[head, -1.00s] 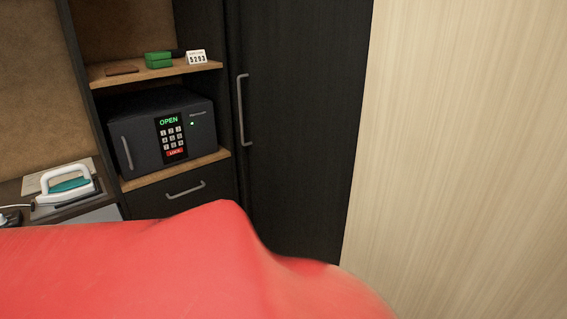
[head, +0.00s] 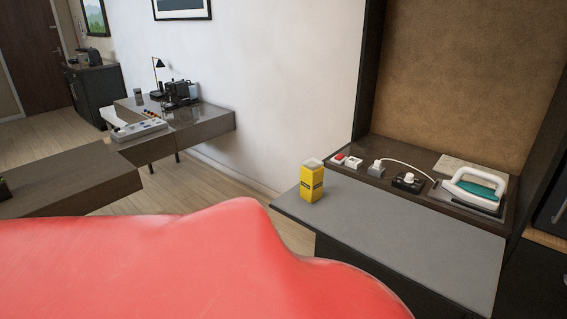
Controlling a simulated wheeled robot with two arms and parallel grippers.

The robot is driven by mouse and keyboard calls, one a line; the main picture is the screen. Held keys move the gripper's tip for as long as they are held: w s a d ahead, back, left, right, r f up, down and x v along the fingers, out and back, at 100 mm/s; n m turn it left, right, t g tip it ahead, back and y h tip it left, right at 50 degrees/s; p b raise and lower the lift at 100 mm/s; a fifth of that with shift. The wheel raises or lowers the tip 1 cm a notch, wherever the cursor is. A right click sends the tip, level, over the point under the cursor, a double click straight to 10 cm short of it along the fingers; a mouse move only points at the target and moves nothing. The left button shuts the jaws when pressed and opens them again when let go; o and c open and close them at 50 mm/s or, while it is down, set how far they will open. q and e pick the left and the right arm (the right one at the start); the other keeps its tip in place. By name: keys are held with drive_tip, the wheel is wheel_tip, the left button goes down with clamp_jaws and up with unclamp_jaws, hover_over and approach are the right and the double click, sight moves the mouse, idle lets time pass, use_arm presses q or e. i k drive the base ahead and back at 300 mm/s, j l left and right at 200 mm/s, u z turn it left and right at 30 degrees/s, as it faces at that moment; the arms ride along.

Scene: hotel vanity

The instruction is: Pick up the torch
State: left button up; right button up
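I cannot make out a torch for certain in the head view. A yellow upright container (head: 312,182) with a pale top and dark label stands on the grey pull-out surface (head: 400,228), near its back left corner. I cannot tell whether it is the torch. Neither of my grippers is in view. A large red shape fills the bottom left and hides what lies behind it.
A white and teal iron (head: 474,188) sits on the dark counter (head: 440,208) behind the grey surface, with a corded plug (head: 376,168) and a socket block (head: 408,181). A desk (head: 200,128) with a lamp (head: 157,73) stands farther left. Floor shows between.

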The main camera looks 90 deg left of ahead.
sight(312, 169)
drive_tip(key=u, duration=2.5)
drive_tip(key=z, duration=5.1)
drive_tip(key=u, duration=5.1)
